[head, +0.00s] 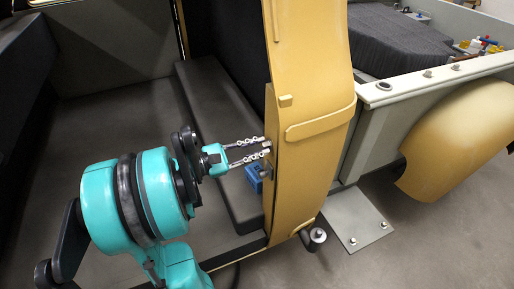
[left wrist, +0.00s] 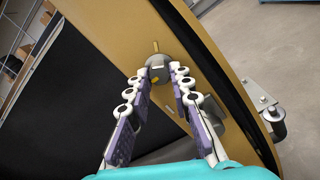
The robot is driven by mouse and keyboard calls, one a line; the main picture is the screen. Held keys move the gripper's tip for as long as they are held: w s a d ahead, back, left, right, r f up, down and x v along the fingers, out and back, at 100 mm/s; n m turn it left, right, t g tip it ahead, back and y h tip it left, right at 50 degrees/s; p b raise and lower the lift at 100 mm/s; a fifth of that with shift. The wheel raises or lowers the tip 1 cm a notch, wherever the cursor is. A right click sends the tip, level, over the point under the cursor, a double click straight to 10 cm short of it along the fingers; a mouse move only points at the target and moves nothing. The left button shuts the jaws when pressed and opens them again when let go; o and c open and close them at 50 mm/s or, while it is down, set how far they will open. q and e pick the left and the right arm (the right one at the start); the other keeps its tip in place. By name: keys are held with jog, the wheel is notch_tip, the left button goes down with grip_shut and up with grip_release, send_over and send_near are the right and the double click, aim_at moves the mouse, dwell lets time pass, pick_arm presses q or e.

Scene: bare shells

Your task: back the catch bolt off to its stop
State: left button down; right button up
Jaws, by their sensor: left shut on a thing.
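The catch bolt shows in the left wrist view as a round grey head (left wrist: 156,62) with yellow marks, set on the tan door panel (left wrist: 119,38). My left gripper (head: 266,148) reaches from the left to the inner edge of the tan panel (head: 309,90) in the head view. In the left wrist view its fingertips (left wrist: 168,76) are at the grey head, shut on it. In the head view the bolt is hidden by the fingertips and panel edge. My right gripper is in neither view.
A blue block (head: 254,178) sits just below my left fingers at the panel edge. A dark step (head: 215,125) lies behind my gripper. A dark roller (head: 314,238) juts out at the panel's foot. A tan fender (head: 462,135) stands at the right.

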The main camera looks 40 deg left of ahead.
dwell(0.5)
pick_arm(q)
jog(key=c, duration=1.4)
grip_release()
jog(key=shift+o, duration=0.2)
jog(key=shift+s, duration=0.1)
jog(key=v, duration=1.2)
